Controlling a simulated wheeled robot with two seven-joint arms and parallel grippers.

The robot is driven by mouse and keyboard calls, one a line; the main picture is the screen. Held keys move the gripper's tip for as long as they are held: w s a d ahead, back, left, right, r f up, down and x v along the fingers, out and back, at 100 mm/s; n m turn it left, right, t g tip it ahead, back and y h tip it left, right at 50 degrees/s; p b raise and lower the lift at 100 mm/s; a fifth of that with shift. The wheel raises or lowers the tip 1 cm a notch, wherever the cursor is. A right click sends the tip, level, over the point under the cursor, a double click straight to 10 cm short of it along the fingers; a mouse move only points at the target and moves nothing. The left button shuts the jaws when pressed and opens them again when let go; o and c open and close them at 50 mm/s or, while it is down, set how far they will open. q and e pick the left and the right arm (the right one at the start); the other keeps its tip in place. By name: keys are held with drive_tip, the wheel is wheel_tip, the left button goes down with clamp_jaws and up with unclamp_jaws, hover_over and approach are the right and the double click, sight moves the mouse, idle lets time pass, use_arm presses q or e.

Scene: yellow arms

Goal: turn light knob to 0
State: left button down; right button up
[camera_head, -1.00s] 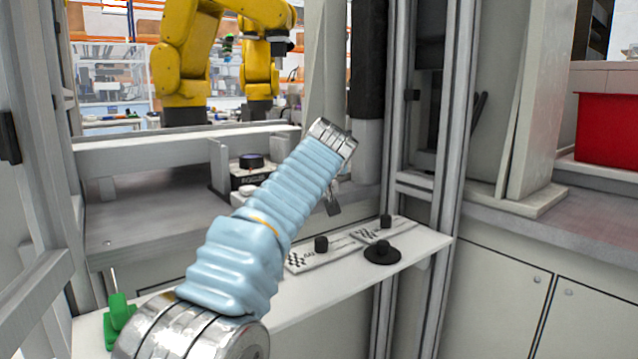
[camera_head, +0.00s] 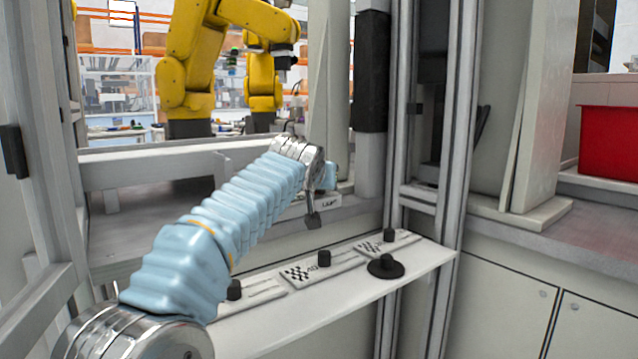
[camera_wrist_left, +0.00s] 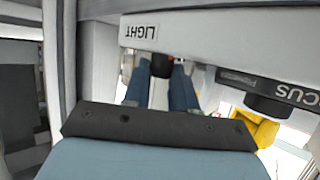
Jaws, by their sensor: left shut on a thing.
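The box with the LIGHT label (camera_wrist_left: 185,34) shows upside down at the top of the left wrist view. Its dark light knob (camera_wrist_left: 161,66) sticks out below the label. My left gripper (camera_wrist_left: 157,80) has its two blue fingers on either side of this knob and is shut on it. The knob's pointer and scale cannot be read. In the head view my left arm reaches over the shelf toward the bench, and its wrist hides most of the gripper and the knob. My right gripper is not in view.
A second box labelled FOCUS (camera_wrist_left: 275,90) with a black knob stands beside the LIGHT box. The white shelf (camera_head: 390,288) below my arm carries flat plates with black knobs and a black round piece (camera_head: 385,267). A metal post (camera_head: 452,150) and a red bin (camera_head: 607,143) are at right.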

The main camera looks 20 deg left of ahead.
use_arm(q)
drive_tip(key=c, duration=0.9)
unclamp_jaws()
drive_tip(key=shift+s+b, duration=0.35)
drive_tip(key=b+v, duration=0.4)
drive_tip(key=v, duration=0.9)
drive_tip(key=shift+b, duration=0.4)
drive_tip(key=shift+r, duration=0.15)
